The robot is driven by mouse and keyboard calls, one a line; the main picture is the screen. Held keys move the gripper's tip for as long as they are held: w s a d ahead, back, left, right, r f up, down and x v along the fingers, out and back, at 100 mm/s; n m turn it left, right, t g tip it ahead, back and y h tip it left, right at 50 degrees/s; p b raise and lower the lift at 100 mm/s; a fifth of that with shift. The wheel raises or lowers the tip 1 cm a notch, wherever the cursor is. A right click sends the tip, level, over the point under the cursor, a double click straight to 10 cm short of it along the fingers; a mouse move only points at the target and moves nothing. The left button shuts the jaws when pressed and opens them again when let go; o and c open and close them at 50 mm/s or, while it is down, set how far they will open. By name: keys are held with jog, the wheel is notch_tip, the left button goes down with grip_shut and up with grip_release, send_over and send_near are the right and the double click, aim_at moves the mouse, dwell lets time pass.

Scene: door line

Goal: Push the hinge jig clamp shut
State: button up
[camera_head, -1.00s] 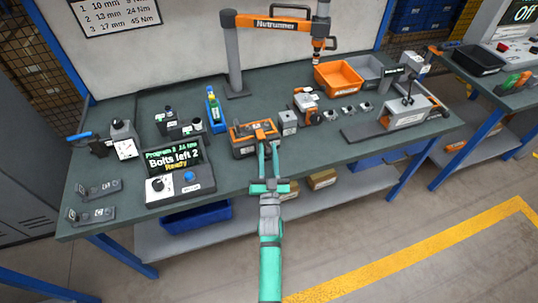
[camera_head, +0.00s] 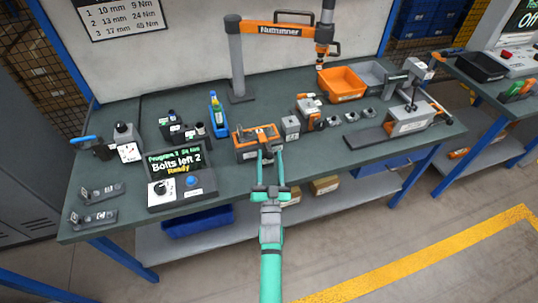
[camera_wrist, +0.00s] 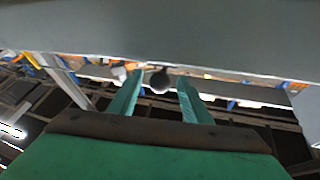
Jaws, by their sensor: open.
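The hinge jig (camera_head: 245,149), an orange-topped grey block, stands near the front edge of the bench, left of a small grey block. Its orange clamp (camera_head: 262,134) lies across its top. I cannot tell at this size whether the clamp is fully shut. My gripper (camera_head: 271,154) is open at the jig's front right, its two green fingers apart and pointing at it. Whether they touch the jig is unclear. In the wrist view my fingers (camera_wrist: 159,80) stand either side of a dark rounded thing I cannot identify, with nothing visibly gripped.
The grey-green bench (camera_head: 330,155) is bare right of my gripper. A display box (camera_head: 176,163) reading "Bolts left 2" stands to the left. The nutrunner arm (camera_head: 285,29) rises behind. An orange bin (camera_head: 341,84) and a grey fixture (camera_head: 408,119) stand to the right.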

jog(key=v, duration=0.9)
jog(key=s+d+f+n+g, duration=0.1)
jog(key=s+f+g, duration=0.1)
jog(key=s, duration=0.9)
jog(key=s+f+g, duration=0.1)
jog(key=s+f, duration=0.2)
jog(key=s, duration=0.8)
jog(key=s+r+g, duration=0.2)
jog(key=s+r, duration=0.1)
jog(key=s, duration=0.6)
jog(key=s+r+n+g, duration=0.1)
jog(key=s+r, duration=0.3)
jog(key=s, duration=0.5)
jog(key=shift+a+g+h, duration=0.4)
jog(key=shift+a+g, duration=0.1)
jog(key=shift+s, duration=0.1)
